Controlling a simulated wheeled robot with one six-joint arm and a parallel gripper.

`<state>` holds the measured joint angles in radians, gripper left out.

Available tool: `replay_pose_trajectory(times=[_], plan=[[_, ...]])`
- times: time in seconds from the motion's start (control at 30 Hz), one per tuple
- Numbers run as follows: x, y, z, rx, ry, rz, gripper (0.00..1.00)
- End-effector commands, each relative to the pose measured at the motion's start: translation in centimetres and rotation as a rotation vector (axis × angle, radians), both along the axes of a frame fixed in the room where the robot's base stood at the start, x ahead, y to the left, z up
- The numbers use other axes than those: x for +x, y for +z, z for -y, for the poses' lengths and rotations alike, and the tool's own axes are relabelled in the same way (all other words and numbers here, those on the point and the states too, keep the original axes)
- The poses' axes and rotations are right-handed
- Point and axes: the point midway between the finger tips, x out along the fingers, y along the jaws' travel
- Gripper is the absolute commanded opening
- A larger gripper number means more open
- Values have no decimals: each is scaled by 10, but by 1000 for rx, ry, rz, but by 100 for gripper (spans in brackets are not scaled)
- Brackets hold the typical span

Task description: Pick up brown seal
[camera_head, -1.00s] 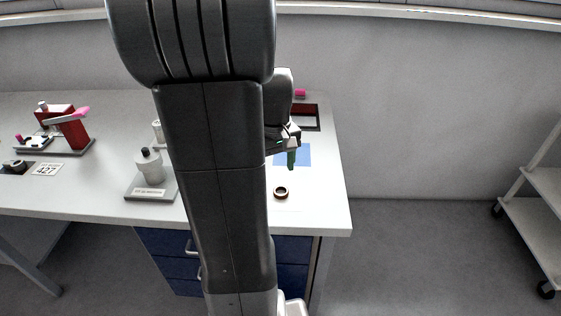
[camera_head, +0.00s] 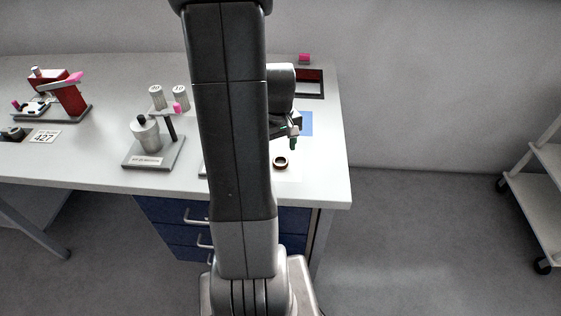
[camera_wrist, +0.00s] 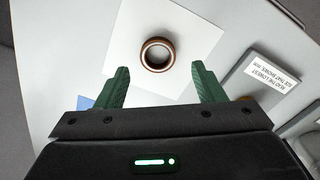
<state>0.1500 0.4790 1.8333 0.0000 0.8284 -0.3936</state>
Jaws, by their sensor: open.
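The brown seal (camera_head: 281,162) is a small dark brown ring lying flat on a white sheet near the front right of the table. In the wrist view the brown seal (camera_wrist: 145,58) lies between and beyond the two green fingertips, apart from both. My gripper (camera_wrist: 159,82) is open and empty. In the head view my gripper (camera_head: 293,140) is just behind and above the ring, partly hidden by my arm.
A blue patch (camera_head: 304,124) and a dark red tray (camera_head: 310,84) lie behind the ring. A grey fixture (camera_head: 152,160) with a canister stands to the left. Farther left is a red device (camera_head: 70,98). The table's right edge is close.

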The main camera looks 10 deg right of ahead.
Motion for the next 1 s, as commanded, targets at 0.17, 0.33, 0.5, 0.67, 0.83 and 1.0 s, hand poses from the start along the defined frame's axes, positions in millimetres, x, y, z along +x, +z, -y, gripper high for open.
replay_pose_trajectory(times=[0.17, 0.33, 0.5, 0.67, 0.83, 1.0], plan=[[-2, -25, 3, 1, -1, -5, 62], [-1, -39, 3, 0, 0, -3, 62], [-1, -41, 3, 0, 0, 0, 62], [-1, -41, 3, 0, 0, -1, 53], [-1, -41, 3, 0, 0, -1, 19], [-1, -41, 3, 0, 0, -1, 14]])
